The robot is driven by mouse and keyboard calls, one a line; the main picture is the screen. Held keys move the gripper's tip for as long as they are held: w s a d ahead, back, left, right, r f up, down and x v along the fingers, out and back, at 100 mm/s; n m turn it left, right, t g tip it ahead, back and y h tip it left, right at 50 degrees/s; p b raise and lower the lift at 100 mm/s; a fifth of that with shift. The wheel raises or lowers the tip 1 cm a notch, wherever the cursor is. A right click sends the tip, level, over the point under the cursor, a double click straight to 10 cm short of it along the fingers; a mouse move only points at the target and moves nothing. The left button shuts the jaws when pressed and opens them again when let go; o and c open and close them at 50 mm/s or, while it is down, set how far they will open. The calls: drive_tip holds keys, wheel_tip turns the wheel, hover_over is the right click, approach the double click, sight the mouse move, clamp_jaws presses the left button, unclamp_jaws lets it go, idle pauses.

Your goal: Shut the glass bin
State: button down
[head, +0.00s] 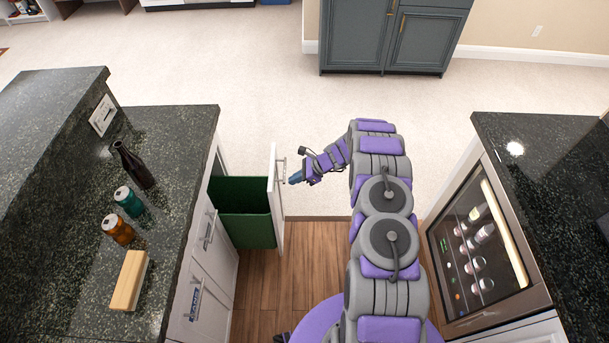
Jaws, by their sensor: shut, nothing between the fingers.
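The glass bin (247,213) is a dark green bin in a white pull-out drawer at the end of the left counter's cabinets. The drawer stands pulled out, with the green bin exposed from above. Its white front panel (276,205) faces right and has a metal handle (282,170) on it. My gripper (294,179) is just right of the front panel, close to the handle, with its fingers shut and empty. I cannot tell whether the fingertips touch the handle or the panel.
The left granite counter (180,200) carries a dark bottle (132,165), a teal can (129,201), an orange can (118,229) and a wooden block (129,281). A bottle cooler (480,245) stands under the right counter. Wooden floor lies between; open carpet lies beyond, before a dark cabinet (392,38).

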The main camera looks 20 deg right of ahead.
drive_tip(key=shift+w+a+f+b, duration=0.2)
drive_tip(key=shift+w+a+f, duration=0.1)
drive_tip(key=shift+a, duration=0.6)
drive_tip(key=shift+w+a+f+b, duration=0.15)
drive_tip(key=shift+w+a+f, duration=0.1)
drive_tip(key=shift+a, duration=0.6)
drive_tip(key=shift+w+a+f+b, duration=0.2)
drive_tip(key=shift+w+a, duration=0.1)
drive_tip(key=shift+a, duration=0.6)
drive_tip(key=shift+a, duration=0.15)
drive_tip(key=w+a+p, duration=0.1)
drive_tip(key=w+a, duration=0.2)
drive_tip(key=a, duration=0.7)
drive_tip(key=w+a+p, duration=0.1)
drive_tip(key=w+a, duration=0.2)
drive_tip(key=a, duration=0.7)
drive_tip(key=shift+w, duration=0.2)
drive_tip(key=shift+d, duration=0.2)
